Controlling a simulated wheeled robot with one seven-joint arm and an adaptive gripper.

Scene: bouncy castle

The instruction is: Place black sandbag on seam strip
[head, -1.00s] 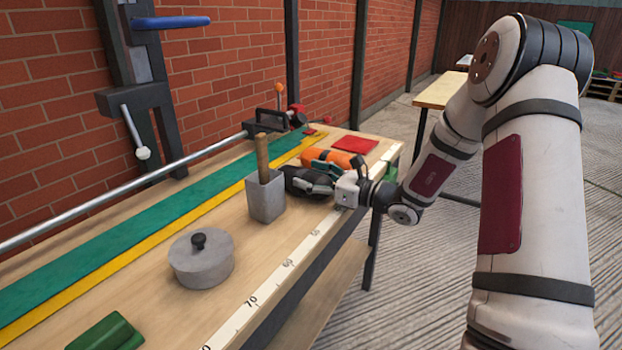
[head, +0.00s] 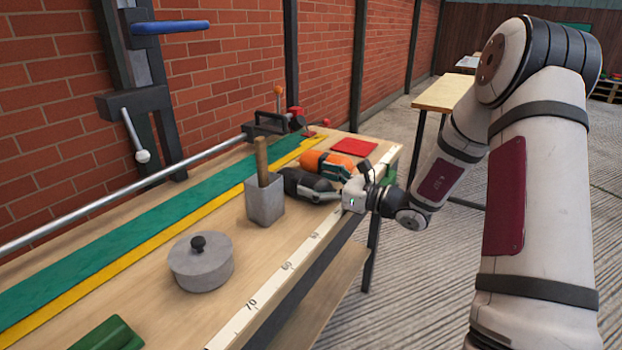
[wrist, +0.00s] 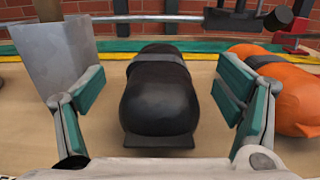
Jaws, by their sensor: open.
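The black sandbag (wrist: 160,95) lies on the bench straight ahead in the wrist view, with a grey band across its far part. My gripper (wrist: 160,100) is open, with one green-padded finger on each side of the bag's near end and nothing clamped. In the head view the black sandbag (head: 308,185) lies beside the grey block, and my gripper (head: 335,193) reaches it from the right. The seam strip is not clear to me by name; a green strip (head: 130,228) edged by a yellow strip (head: 150,250) runs along the bench behind the bag.
An orange bag (head: 325,164) lies right of the black one, near the right finger. A grey block with a wooden handle (head: 264,200) stands close on the left. A lidded grey pot (head: 201,268), green item (head: 108,334) and red patch (head: 353,148) are on the bench.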

